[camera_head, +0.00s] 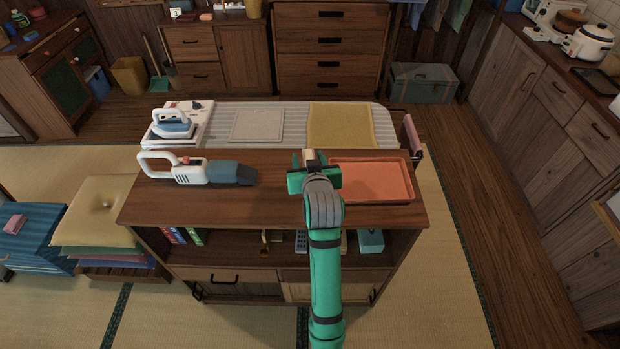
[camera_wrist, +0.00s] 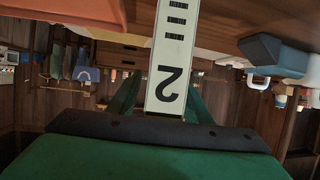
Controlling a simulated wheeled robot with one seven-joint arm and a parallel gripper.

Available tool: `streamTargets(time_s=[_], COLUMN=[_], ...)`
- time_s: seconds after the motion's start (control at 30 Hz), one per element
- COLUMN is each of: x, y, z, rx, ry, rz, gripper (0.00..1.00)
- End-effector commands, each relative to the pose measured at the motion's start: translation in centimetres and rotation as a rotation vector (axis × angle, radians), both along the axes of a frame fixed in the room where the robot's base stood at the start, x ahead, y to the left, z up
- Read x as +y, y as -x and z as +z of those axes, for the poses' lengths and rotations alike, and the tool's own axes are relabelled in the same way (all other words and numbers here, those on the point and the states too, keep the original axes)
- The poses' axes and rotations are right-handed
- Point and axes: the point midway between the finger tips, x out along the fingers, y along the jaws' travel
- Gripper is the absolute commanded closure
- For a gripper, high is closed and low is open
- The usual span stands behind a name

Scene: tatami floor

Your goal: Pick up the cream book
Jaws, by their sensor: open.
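The cream book (camera_wrist: 172,55) shows in the wrist view as a long pale spine with dark bars and a large dark "2". Its near end lies between the two green fingers of my gripper (camera_wrist: 160,105), which are open; I cannot tell whether either touches it. In the head view my gripper (camera_head: 311,170) is at the top of the wooden cabinet (camera_head: 270,212), just left of the orange tray. A small pale patch at its tip may be the book, mostly hidden by my gripper there.
The orange tray (camera_head: 372,181) lies close to the right of my gripper. A handheld vacuum (camera_head: 195,171) lies to the left on the cabinet top. Behind are an ironing board (camera_head: 293,123) and an iron (camera_head: 172,124). Small books (camera_head: 180,236) stand on the shelf below.

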Motion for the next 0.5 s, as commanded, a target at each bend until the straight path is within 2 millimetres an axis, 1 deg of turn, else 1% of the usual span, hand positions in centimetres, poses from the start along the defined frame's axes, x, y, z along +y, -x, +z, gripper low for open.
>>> streamTargets(time_s=[0.03, 0.07, 0.1, 0.17, 0.2, 0.23, 0.5], x=[0.0, 0.0, 0.0, 0.0, -0.01, 0.0, -0.01], y=[0.01, 0.01, 0.03, 0.03, 0.04, 0.04, 0.04], z=[-0.01, -0.01, -0.01, -0.01, -0.01, -0.01, 0.07], rx=[0.0, 0.0, 0.0, 0.0, 0.0, 0.0, -0.001], ry=[0.0, 0.0, 0.0, 0.0, 0.0, 0.0, 0.0], rz=[0.0, 0.0, 0.0, 0.0, 0.0, 0.0, 0.0], gripper=[0.55, 0.59, 0.69, 0.83, 0.93, 1.0, 1.0])
